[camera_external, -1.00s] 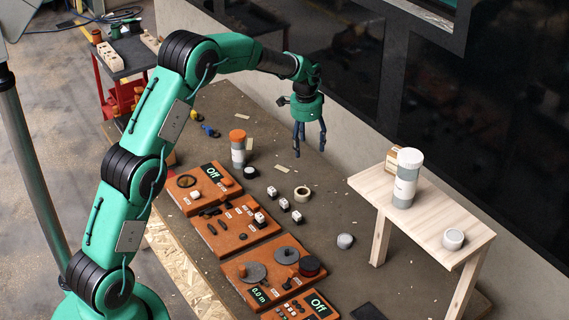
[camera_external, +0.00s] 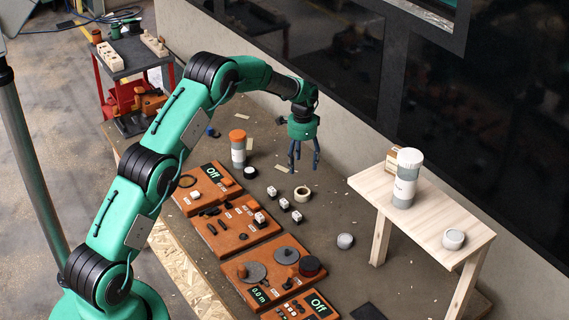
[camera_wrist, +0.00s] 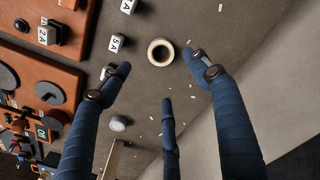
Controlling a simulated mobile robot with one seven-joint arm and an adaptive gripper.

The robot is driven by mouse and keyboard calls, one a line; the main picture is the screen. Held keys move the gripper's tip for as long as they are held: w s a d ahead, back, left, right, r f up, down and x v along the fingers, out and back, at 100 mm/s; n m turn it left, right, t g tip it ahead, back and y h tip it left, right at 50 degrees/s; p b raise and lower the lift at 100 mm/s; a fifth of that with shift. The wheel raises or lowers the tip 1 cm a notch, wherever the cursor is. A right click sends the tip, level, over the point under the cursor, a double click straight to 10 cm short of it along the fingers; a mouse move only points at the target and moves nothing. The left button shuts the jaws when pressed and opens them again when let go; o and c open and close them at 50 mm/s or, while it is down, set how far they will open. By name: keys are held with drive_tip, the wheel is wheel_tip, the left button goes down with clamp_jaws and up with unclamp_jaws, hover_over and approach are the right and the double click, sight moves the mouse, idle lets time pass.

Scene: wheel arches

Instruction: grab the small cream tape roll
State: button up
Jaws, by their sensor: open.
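The small cream tape roll (camera_external: 302,194) lies flat on the grey-brown table, right of the orange panels. In the wrist view the tape roll (camera_wrist: 160,52) shows as a cream ring with a dark hole, near the top middle, beyond the fingertips. My gripper (camera_external: 303,163) is above the table, just above the tape roll in the external view, pointing down. Its blue fingers are spread apart and empty, and they also show in the wrist view (camera_wrist: 163,85). Nothing hides the roll, and no finger appears to touch it.
White lettered cubes (camera_external: 284,203) and a black-and-white cap (camera_external: 250,172) lie near the roll. An orange-lidded bottle (camera_external: 238,150) stands behind left. Orange panels (camera_external: 240,226) lie to the left. A wooden stand (camera_external: 440,218) with a white-lidded jar (camera_external: 405,178) is at the right.

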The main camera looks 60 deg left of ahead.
hover_over(302, 190)
drive_tip(key=s+d, duration=0.1)
drive_tip(key=shift+s+f, duration=0.1)
drive_tip(key=shift+f, duration=4.15)
drive_tip(key=shift+f, duration=0.15)
drive_tip(key=shift+d+f, duration=0.2)
drive_tip(key=shift+f, duration=2.25)
drive_tip(key=c, duration=1.2)
